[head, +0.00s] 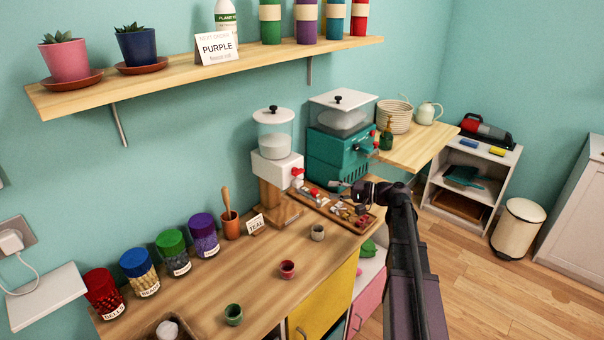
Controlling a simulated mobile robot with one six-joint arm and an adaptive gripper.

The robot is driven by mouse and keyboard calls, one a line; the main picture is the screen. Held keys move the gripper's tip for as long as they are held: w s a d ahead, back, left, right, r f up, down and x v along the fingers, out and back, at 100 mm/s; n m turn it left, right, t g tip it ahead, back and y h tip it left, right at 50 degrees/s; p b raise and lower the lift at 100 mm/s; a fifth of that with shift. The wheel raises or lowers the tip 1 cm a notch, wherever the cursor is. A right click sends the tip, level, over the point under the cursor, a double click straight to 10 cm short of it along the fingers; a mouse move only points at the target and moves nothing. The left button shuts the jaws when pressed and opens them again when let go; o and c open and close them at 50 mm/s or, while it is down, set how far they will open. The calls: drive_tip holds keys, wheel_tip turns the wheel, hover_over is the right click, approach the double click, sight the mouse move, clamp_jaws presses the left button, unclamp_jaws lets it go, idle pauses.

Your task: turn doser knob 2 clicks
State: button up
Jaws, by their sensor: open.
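A white dispenser (276,168) with a clear lidded hopper stands on a wooden stand at the back of the counter. A red knob (297,172) sits on its right side. A teal machine (335,150) with a clear hopper stands to its right, with small dark and red controls (362,148) on its front. I cannot tell from a label which one is the doser. My gripper (336,185) is open and looks empty. It appears right of the red knob and below the teal machine's controls, apart from both. Its fingertips are small and hard to make out.
A wooden tray (371,226) of small parts lies under my gripper. Small cups, grey (318,232), red (287,269) and green (233,314), stand on the counter (220,280). Lidded jars (172,252) line the wall. A shelf (190,72) hangs above. The counter's middle is mostly clear.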

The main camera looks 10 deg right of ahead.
sight(301, 171)
drive_tip(key=d+r, duration=0.1)
drive_tip(key=w+d+r+t, duration=0.1)
drive_tip(key=d, duration=0.1)
drive_tip(key=shift+w+r+m+y, duration=0.1)
drive_tip(key=shift+r+m+y, duration=0.05)
drive_tip(key=shift+m+y, duration=0.2)
drive_tip(key=shift+w+a, duration=0.1)
drive_tip(key=shift+a, duration=0.1)
drive_tip(key=shift+x, duration=6.75)
drive_tip(key=shift+w+r, duration=0.1)
drive_tip(key=shift+r, duration=0.05)
clamp_jaws()
